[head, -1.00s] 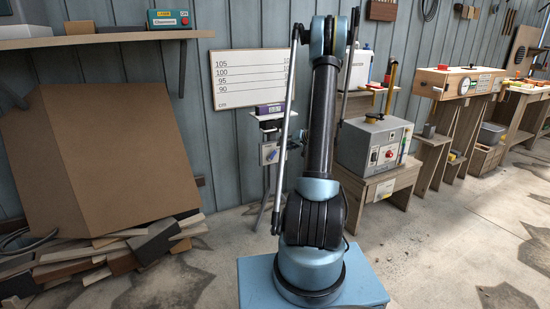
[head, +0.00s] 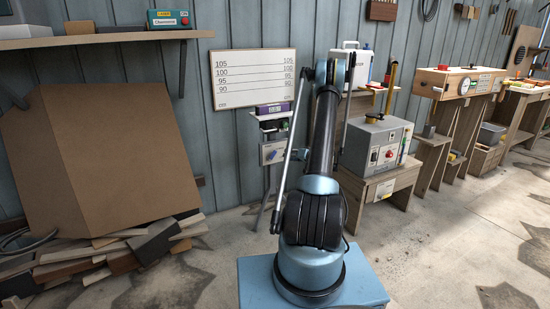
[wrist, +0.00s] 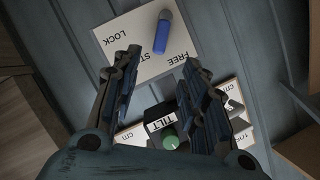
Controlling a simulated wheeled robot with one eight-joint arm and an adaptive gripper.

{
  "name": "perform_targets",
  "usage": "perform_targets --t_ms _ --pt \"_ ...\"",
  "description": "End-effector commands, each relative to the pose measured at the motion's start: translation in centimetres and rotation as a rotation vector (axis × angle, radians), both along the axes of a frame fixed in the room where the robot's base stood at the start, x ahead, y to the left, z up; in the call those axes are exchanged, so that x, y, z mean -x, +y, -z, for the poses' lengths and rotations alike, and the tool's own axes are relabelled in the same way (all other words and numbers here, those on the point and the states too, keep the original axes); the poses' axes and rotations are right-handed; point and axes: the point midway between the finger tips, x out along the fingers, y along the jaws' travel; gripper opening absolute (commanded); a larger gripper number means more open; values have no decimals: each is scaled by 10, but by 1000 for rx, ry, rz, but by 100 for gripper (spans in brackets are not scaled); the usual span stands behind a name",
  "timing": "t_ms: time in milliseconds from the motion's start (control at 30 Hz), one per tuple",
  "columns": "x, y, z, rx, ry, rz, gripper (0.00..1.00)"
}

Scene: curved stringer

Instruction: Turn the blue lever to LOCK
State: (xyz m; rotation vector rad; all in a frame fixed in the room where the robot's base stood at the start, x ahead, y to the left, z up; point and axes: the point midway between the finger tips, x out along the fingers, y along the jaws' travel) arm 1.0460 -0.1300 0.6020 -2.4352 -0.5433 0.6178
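The blue lever (wrist: 161,36) shows in the wrist view on a white plate (wrist: 125,25). I see no clear contact.
A green knob (wrist: 169,140) and a TILT label (wrist: 161,122) lie between and below my fingers in the wrist view. In the head view, a grey machine (head: 374,145) stands on a bench right of the stand. A brown board (head: 95,165) leans at left. Open floor lies at right.

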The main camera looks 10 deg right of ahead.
Motion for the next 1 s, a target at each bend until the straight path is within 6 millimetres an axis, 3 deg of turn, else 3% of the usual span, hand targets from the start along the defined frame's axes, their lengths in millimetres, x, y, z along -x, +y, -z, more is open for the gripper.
perform_targets --t_ms 600,1000 --pt "-89 55 33 1 0 -2 40" --pt "-114 70 43 1 0 0 40"
